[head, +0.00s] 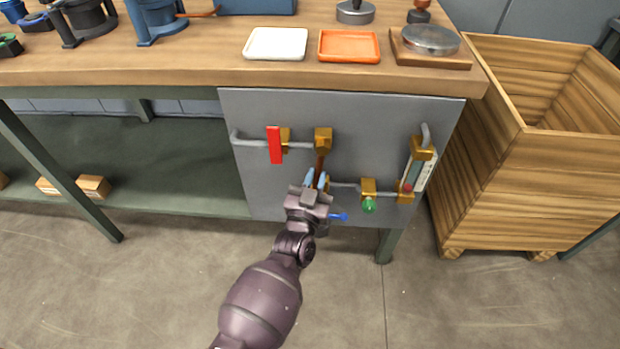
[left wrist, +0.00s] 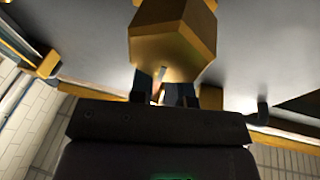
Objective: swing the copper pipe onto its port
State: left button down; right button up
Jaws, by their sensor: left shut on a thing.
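The grey panel (head: 270,190) under the bench carries the pipework. A short copper pipe (head: 320,165) hangs down from a brass block (head: 323,137), which shows large in the left wrist view (left wrist: 172,38). My left gripper (head: 316,181) is shut on the lower part of the copper pipe, just below the block. The fingers (left wrist: 165,90) also show in the left wrist view, against the underside of the block. The grey pipe (head: 343,185) runs right from beside my fingers. The pipe's lower end and its port are hidden by the gripper, so I cannot tell whether they meet.
A red lever (head: 274,145) sits left of the block. A blue handle (head: 338,217) is close beside my gripper. A wooden crate (head: 500,190) stands right of the bench.

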pick_arm(q)
jog(key=shift+d+f+n, duration=0.15)
jog(key=shift+d+n, duration=0.3)
jog(key=shift+n, duration=0.25)
jog(key=c, duration=1.4)
grip_release()
jog(key=shift+d, duration=0.1)
